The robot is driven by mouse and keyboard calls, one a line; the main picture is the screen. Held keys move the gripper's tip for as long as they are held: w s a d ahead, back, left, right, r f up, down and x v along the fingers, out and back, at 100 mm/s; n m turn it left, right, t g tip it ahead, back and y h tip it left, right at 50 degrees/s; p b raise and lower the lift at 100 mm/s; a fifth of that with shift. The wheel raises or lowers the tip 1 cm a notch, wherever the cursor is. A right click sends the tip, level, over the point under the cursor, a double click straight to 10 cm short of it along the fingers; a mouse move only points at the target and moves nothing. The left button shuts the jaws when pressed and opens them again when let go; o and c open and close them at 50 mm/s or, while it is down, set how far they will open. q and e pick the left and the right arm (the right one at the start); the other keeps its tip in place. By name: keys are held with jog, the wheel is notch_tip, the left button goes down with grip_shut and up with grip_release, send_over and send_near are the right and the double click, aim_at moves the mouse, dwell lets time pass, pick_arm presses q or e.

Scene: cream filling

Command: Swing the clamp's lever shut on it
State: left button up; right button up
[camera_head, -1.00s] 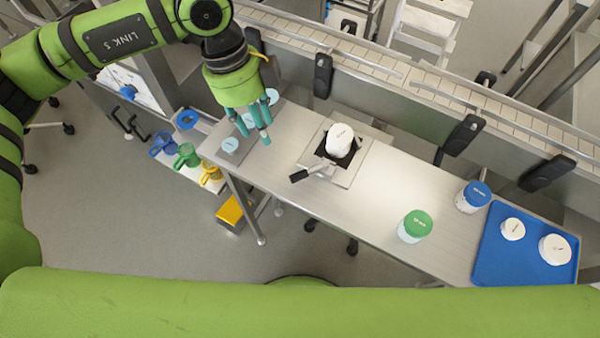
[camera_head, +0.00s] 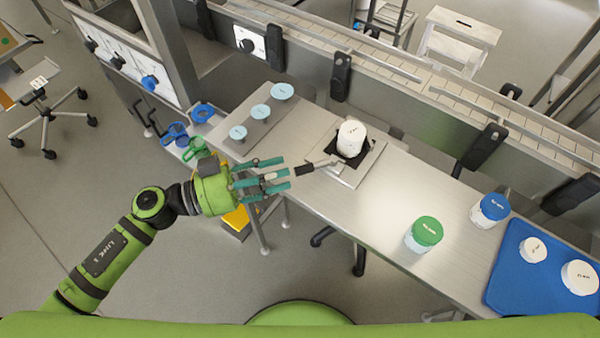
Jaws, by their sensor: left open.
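A white jar (camera_head: 351,138) stands in the clamp (camera_head: 345,160), on a square plate near the middle of the steel table. The clamp's lever (camera_head: 315,166) sticks out to the left of the jar and ends in a dark handle. My left gripper (camera_head: 286,176) is open and empty. Its teal fingers point right, with their tips just left of the lever's handle; whether they touch it I cannot tell. My right gripper is not in view.
A green-lidded jar (camera_head: 424,234) and a blue-lidded jar (camera_head: 490,209) stand on the table's right part. A blue tray (camera_head: 510,290) holds white round items. Light-blue discs (camera_head: 261,112) lie at the table's left end.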

aim_at(303, 167)
pick_arm(q)
jog(key=shift+n+t, duration=0.3)
jog(key=shift+n, duration=0.1)
jog(key=d, duration=0.1)
jog(key=w+d+f+p, duration=0.1)
jog(key=w+d, duration=0.1)
jog(key=d, duration=0.1)
jog(key=shift+d+f, duration=0.1)
jog(key=shift+f, duration=0.2)
jog(key=shift+w+d+f, duration=0.15)
jog(key=shift+w+d, duration=0.05)
jog(key=shift+d, duration=0.4)
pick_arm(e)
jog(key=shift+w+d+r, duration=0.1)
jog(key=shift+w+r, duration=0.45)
pick_arm(q)
grip_shut()
